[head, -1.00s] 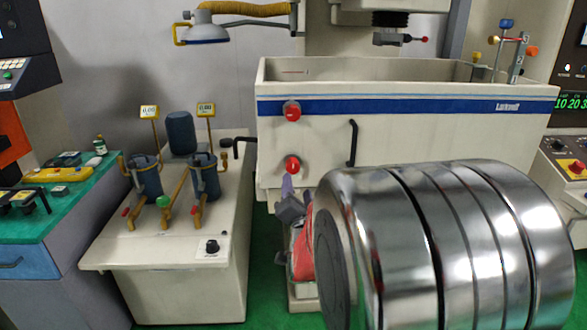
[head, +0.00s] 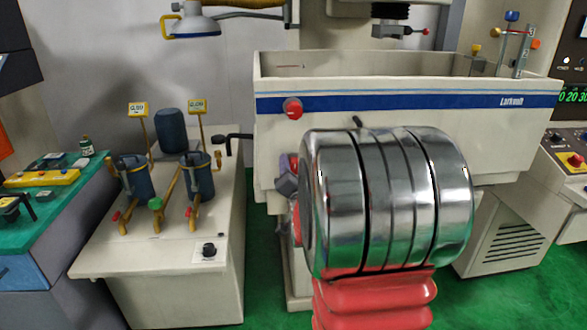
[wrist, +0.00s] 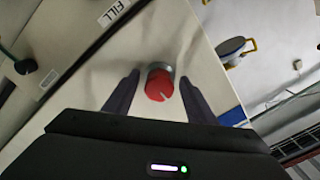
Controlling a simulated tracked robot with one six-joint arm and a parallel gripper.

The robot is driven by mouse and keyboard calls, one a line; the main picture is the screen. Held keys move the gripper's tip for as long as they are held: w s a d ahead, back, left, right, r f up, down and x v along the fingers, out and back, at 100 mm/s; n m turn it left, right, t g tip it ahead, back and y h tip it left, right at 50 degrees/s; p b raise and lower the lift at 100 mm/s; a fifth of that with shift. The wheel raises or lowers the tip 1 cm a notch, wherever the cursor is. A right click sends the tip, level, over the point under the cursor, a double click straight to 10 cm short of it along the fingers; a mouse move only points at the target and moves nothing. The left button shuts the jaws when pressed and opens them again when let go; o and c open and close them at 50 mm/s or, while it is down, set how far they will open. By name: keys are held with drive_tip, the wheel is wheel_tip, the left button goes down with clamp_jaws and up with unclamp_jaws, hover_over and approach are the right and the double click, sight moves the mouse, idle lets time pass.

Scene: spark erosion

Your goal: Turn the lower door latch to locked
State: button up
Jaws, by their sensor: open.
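The lower door latch (wrist: 159,84) is a round red knob on a grey collar, with a short white mark on its face. In the wrist view it sits between the two dark fingers of my gripper (wrist: 160,82), which are open, with a visible gap on each side. In the head view my gripper (head: 286,172) is at the lower left of the white tank front (head: 275,140), and the lower latch is hidden there behind my gripper and arm. The upper red latch (head: 292,108) shows above it, on the blue stripe.
A black handle (head: 357,122) on the tank front is mostly hidden by my arm. To the left stands a cream filter unit (head: 215,225) with blue canisters (head: 197,178) and a black crank (head: 235,137). A FILL label (wrist: 116,12) shows in the wrist view.

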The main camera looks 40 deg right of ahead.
drive_tip(key=shift+d, duration=0.1)
drive_tip(key=shift+s, duration=0.15)
drive_tip(key=c, duration=1)
drive_tip(key=shift+n, duration=0.3)
drive_tip(key=shift+c, duration=0.2)
drive_tip(key=n, duration=0.3)
drive_tip(key=shift+n, duration=0.4)
drive_tip(key=n, duration=0.4)
drive_tip(key=shift+n, duration=0.3)
drive_tip(key=n, duration=0.4)
drive_tip(key=shift+n, duration=2.5)
